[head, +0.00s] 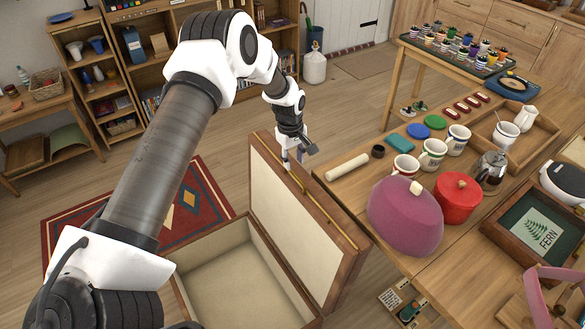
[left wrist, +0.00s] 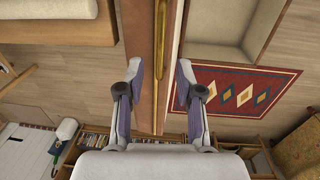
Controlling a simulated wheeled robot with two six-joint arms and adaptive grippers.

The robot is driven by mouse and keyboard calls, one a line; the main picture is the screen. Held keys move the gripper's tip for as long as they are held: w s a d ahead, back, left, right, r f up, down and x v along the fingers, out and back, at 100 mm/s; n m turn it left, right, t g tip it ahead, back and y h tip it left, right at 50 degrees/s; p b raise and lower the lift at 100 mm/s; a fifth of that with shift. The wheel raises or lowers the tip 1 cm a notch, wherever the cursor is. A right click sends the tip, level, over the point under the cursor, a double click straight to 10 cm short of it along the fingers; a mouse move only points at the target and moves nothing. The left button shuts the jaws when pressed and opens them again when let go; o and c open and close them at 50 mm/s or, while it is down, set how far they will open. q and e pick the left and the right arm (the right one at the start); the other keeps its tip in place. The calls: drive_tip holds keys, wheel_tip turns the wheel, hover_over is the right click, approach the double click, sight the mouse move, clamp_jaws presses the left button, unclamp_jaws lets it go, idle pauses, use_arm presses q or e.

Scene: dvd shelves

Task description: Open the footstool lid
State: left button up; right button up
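The footstool (head: 180,290) is a wooden box with a cream-lined, empty inside, low at the bottom middle of the head view. Its lid (head: 300,220) stands up on the right side, with its cream inner face and a brass strip showing. My left gripper (head: 297,158) is at the far part of the lid's raised edge. My right gripper is out of view.
Close to the right of the lid stands a wooden table (head: 345,195) with a purple dome (head: 405,215), a red pot (head: 457,198), mugs and a rolled paper. A red patterned rug (head: 200,195) lies left of the footstool. Shelves (head: 110,75) stand behind.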

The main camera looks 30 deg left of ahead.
sight(294, 174)
use_arm(q)
wheel_tip(294, 174, down, 4)
drive_tip(key=shift+w+a+f, duration=0.1)
drive_tip(key=shift+w+f, duration=0.05)
drive_tip(key=shift+f, duration=0.25)
clamp_jaws()
drive_tip(key=shift+s+p, duration=0.25)
drive_tip(key=shift+p, duration=0.35)
drive_tip(key=s+a+p, duration=0.3)
drive_tip(key=s+p, duration=0.3)
drive_tip(key=s, duration=0.2)
drive_tip(key=shift+s+a, duration=0.15)
drive_tip(key=shift+a, duration=0.05)
unclamp_jaws()
